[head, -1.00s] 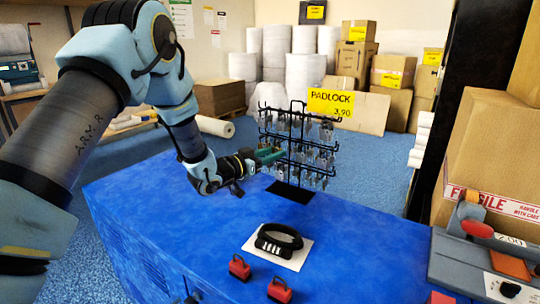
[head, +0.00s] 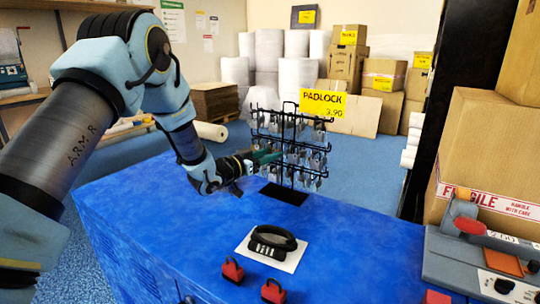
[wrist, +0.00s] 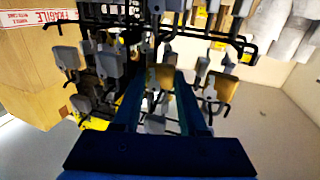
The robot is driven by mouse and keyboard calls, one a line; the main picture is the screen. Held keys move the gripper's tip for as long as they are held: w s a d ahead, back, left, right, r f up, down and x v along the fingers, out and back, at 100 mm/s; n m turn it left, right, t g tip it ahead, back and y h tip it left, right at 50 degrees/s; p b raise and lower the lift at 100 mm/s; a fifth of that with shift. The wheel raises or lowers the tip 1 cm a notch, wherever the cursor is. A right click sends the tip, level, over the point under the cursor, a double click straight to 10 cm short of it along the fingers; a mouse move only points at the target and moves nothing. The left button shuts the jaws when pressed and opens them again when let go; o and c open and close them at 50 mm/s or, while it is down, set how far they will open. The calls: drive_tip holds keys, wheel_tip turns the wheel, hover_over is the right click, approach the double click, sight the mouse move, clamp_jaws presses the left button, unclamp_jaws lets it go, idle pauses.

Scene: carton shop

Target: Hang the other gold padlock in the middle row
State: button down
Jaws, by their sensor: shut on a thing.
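The black wire rack (head: 290,150) stands on the blue counter (head: 130,200), with several grey padlocks hanging in rows. My gripper (head: 268,157) reaches into the rack's left side from the left. In the wrist view, which looks upside down, my gripper's two dark blue fingers (wrist: 160,82) are shut on a gold padlock (wrist: 161,76) among the hooks. Another gold padlock (wrist: 222,88) hangs to the right of the fingers in that view. Whether the held padlock's shackle is over a hook is hidden.
Grey padlocks (wrist: 107,62) hang close beside my fingers, and wire hooks cross nearby. A black combination lock (head: 272,241) lies on a white card. Two red padlocks (head: 232,270) stand at the counter's front. Cartons stand at right.

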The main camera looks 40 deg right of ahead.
drive_tip(key=shift+c, duration=1.8)
unclamp_jaws()
drive_tip(key=a+b, duration=0.1)
drive_tip(key=a, duration=0.9)
drive_tip(key=shift+a+b, duration=0.4)
drive_tip(key=shift+w, duration=0.1)
